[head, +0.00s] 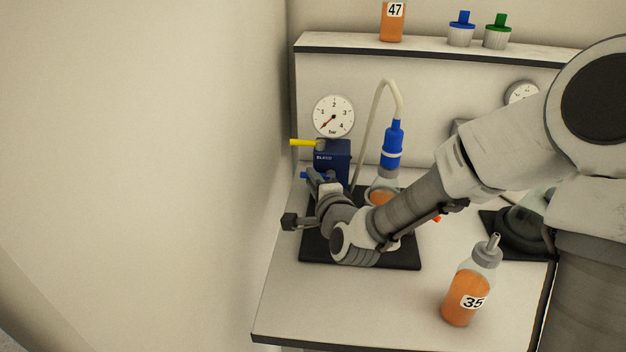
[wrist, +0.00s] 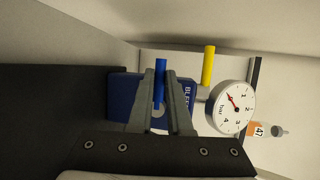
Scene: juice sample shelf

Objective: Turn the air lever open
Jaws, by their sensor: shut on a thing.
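A dark blue valve block (head: 332,158) stands at the back left of the bench; it also shows in the wrist view (wrist: 122,92). A yellow lever (head: 302,142) sticks out to the left at its top; it also shows in the wrist view (wrist: 208,66). A blue lever (wrist: 160,78) sits lower on the block, by lettering that starts "BLE"; its tip shows in the head view (head: 306,175). My gripper (wrist: 163,76) is shut on the blue lever, one finger on each side. In the head view my gripper (head: 318,182) partly hides the lever and block. I see no label reading "air".
A round bar gauge (head: 334,116) is above the block, its needle pointing low left. A blue-capped flask (head: 391,150) with a hose stands to the right, partly behind my arm. Bottle 35 (head: 466,290) stands at front right. A wall (head: 150,150) is close on the left.

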